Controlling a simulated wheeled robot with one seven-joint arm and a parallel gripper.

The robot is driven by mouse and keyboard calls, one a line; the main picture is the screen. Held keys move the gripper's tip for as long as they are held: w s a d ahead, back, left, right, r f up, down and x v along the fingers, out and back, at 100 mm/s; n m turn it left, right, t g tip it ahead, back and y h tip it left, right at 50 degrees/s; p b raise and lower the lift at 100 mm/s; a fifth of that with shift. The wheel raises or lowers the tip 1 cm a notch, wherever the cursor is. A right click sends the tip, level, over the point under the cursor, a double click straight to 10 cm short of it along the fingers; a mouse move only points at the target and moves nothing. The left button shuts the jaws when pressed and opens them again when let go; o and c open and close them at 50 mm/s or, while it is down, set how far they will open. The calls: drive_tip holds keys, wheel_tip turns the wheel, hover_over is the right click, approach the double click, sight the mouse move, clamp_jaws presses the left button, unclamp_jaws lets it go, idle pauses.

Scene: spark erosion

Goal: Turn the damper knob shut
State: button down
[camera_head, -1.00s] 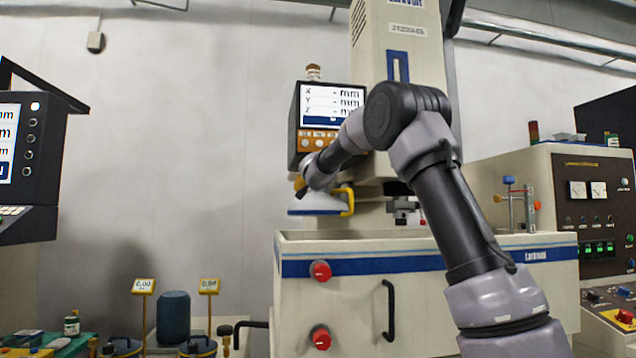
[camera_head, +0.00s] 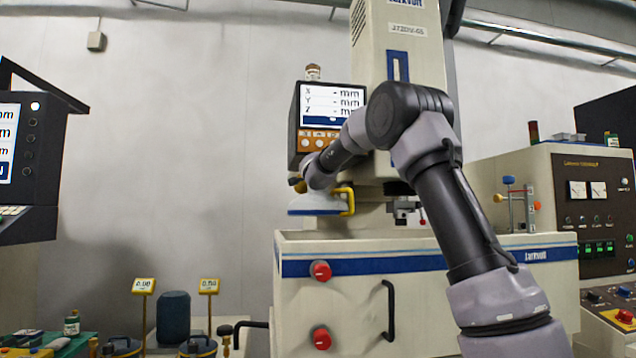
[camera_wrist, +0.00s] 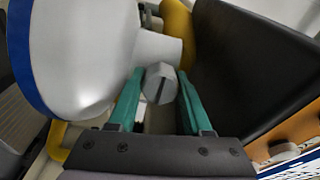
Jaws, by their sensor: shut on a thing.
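The damper knob (camera_wrist: 161,84) is a small grey faceted knob with a dark slot line running nearly upright in the wrist view. It sits beside the neck of a white hood (camera_wrist: 85,55) with a blue rim. My gripper (camera_wrist: 160,78) has its two teal fingers on either side of the knob and is shut on it. In the head view the white hood (camera_head: 316,204) shows below my wrist, in front of the machine column. There the knob and fingertips are hidden or too small to make out.
A yellow handle (camera_head: 348,201) is on the hood's right side. The display box (camera_head: 331,110) stands close behind my wrist; its dark housing (camera_wrist: 250,65) fills the right of the wrist view. The machine tank (camera_head: 430,262) with red knobs lies below.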

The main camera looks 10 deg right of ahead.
drive_tip(key=shift+f, duration=0.1)
drive_tip(key=shift+c, duration=1.7)
unclamp_jaws()
